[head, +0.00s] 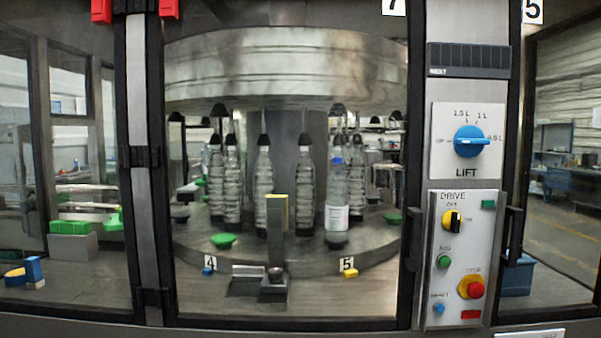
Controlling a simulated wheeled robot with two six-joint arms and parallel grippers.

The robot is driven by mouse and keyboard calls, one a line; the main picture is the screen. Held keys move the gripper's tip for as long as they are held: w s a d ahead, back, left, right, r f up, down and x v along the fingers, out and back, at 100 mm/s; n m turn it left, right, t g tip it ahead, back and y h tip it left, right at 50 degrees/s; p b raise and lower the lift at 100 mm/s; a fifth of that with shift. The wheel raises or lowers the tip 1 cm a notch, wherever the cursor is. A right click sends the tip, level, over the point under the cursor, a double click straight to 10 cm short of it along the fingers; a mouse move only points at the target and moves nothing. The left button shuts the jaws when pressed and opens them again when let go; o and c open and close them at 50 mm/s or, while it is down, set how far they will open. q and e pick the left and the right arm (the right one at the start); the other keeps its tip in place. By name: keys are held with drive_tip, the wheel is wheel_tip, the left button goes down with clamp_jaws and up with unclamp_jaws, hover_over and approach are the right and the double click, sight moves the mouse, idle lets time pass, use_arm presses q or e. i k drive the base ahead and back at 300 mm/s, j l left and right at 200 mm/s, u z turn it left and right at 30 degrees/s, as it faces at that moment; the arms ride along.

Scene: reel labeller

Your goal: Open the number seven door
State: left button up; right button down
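The number seven door (293,323) is the wide glass door in the middle of the head view, with a dark frame. A white label with a black 7 (393,6) is on its top right corner, cut by the picture's top edge. The door looks shut. A black upright handle (416,236) is on its right side, beside the control panel. Black hinges (146,157) are along its left side. Neither of my grippers is in view.
The control panel (465,215) has a blue lift knob (470,141) and a red stop button (471,287). Door five, with its 5 label (533,10), is at the right with its own handle (513,237). Bottles (337,195) stand on a carousel behind the glass.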

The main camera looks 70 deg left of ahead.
sight(154, 157)
drive_tip(key=k+u, duration=0.15)
drive_tip(key=u, duration=2.05)
drive_tip(key=k, duration=0.05)
